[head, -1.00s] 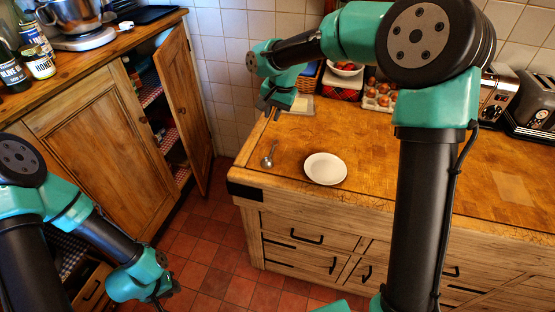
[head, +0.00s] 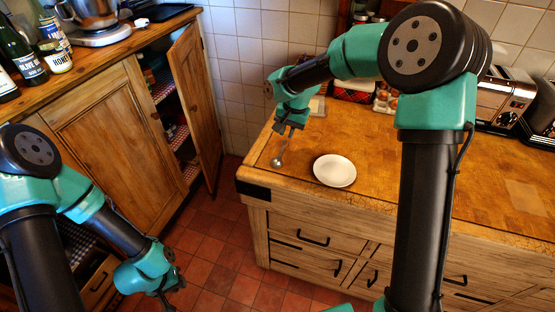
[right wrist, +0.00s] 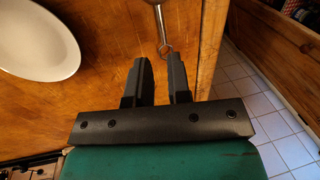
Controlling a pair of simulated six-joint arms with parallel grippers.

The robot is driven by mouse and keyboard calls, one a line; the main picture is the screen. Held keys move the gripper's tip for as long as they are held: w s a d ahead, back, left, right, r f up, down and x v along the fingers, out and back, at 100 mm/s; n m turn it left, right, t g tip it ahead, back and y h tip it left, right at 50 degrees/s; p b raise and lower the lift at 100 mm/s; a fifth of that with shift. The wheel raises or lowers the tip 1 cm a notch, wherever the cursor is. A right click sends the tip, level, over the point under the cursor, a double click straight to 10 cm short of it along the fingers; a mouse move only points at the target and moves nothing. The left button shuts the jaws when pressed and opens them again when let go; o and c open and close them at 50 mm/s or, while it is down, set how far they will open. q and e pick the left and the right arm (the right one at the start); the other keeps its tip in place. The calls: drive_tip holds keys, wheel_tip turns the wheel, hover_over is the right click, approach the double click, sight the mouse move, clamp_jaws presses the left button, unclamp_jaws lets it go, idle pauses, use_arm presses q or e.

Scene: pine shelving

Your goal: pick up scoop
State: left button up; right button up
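The metal scoop (head: 277,162) lies on the wooden worktop near its left corner, bowl toward the front edge in the head view. Its handle with a ring end (right wrist: 160,27) shows at the top of the right wrist view. My right gripper (head: 291,128) is over the handle end; in the right wrist view its two fingers (right wrist: 159,68) are apart, with the ring end at the gap between their tips. Nothing is held. My left gripper (head: 165,298) hangs low over the floor, partly cut off at the frame bottom; its fingers are unclear.
A white plate (head: 335,171) lies on the worktop (head: 400,170), right of the scoop. A toaster (head: 500,100) and an egg tray (head: 384,104) stand at the back. An open cupboard door (head: 194,105) is at left. The worktop's middle is clear.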

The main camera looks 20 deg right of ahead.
hover_over(281, 154)
drive_tip(key=d, duration=0.1)
drive_tip(key=f, duration=0.4)
drive_tip(key=shift+s+f, duration=0.25)
drive_tip(key=shift+f, duration=0.15)
drive_tip(key=shift+w+a+f, duration=0.1)
drive_tip(key=shift+a+f, duration=0.05)
drive_tip(key=shift+f, duration=0.7)
drive_tip(key=shift+w+a+f, duration=0.1)
drive_tip(key=shift+a+f, duration=0.05)
drive_tip(key=shift+f, duration=0.7)
drive_tip(key=shift+w+a+f, duration=0.1)
drive_tip(key=shift+a+f, duration=0.05)
drive_tip(key=shift+f, duration=0.7)
clamp_jaws()
